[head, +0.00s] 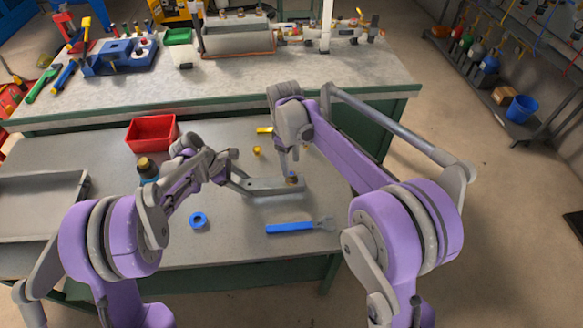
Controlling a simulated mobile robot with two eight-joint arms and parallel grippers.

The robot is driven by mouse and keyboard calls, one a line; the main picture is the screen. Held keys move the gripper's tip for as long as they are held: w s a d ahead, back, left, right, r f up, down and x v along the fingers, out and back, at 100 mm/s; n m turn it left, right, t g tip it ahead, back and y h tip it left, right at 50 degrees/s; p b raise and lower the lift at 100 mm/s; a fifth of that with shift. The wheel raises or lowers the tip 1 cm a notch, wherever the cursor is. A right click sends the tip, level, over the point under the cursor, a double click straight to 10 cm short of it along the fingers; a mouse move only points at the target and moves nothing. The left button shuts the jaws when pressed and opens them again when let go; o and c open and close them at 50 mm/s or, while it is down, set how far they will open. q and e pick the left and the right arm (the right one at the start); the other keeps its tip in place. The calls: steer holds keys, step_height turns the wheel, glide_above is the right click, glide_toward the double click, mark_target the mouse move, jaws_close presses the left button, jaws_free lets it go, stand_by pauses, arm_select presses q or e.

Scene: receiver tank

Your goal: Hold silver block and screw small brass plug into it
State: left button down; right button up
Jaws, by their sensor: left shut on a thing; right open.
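The silver block (268,187) lies low over the grey bench top, long and flat, with its right end under my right gripper. My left gripper (238,178) is shut on the block's left end. A small brass plug (292,180) with a bit of blue at its top sits at the block's right end. How deep it sits in the block is too small to tell. My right gripper (289,166) is open, pointing down just above this plug. Whether its fingers touch the plug I cannot tell.
Other small brass pieces (257,150) lie behind the block. A blue-handled wrench (292,228) and a blue tape ring (198,221) lie in front. A red bin (152,133) and a dark-capped bottle (147,168) stand left. A grey tray (40,222) is at far left.

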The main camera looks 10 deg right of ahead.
step_height(320, 180, up, 3)
steer(key=shift+w+a+r, duration=0.1)
steer(key=shift+r, duration=0.05)
arm_select(q)
steer(key=shift+c, duration=0.6)
jaws_free()
